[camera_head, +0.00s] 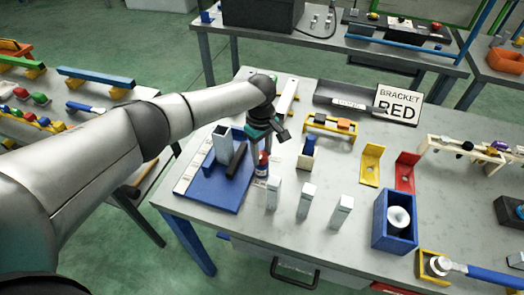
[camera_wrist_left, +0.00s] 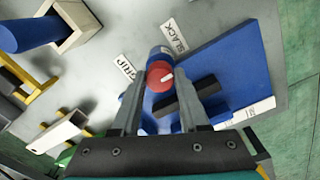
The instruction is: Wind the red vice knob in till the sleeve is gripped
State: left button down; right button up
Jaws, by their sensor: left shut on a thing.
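The vice is a blue block on a blue base plate (camera_head: 205,190) at the bench's left end; the plate also shows in the left wrist view (camera_wrist_left: 240,60). A grey square sleeve (camera_head: 222,145) stands upright in it, beside a black bar (camera_head: 237,160). The red knob (camera_wrist_left: 160,76) is on the vice's right side, with the labels GRIP (camera_wrist_left: 125,68) and SLACK (camera_wrist_left: 175,38) near it. My left gripper (camera_wrist_left: 161,85) is shut on the red knob, one finger on each side. Whether the black bar touches the sleeve is hidden. My right gripper is not in view.
Several grey square tubes (camera_head: 305,200) stand just right of the vice. A blue box with a white spool (camera_head: 380,222), yellow and red brackets (camera_head: 405,172) and a BRACKET RED sign (camera_head: 398,104) are further right.

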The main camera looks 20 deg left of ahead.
pick_arm(q)
jog(key=shift+r+m+p, duration=0.15)
jog(key=shift+m+p, duration=0.65)
jog(key=shift+p, duration=0.4)
jog(key=shift+m+p, duration=0.5)
jog(key=shift+m, duration=0.2)
jog(key=m, duration=0.2)
jog(key=shift+m, duration=0.3)
jog(key=m, duration=0.4)
jog(key=shift+m, duration=0.3)
jog(key=m, duration=0.4)
jog(key=shift+m, duration=0.3)
jog(key=m, duration=0.4)
jog(key=shift+w+a, duration=0.1)
jog(key=m, duration=0.5)
jog(key=shift+b, duration=0.3)
jog(key=m, duration=0.4)
jog(key=shift+m, duration=0.4)
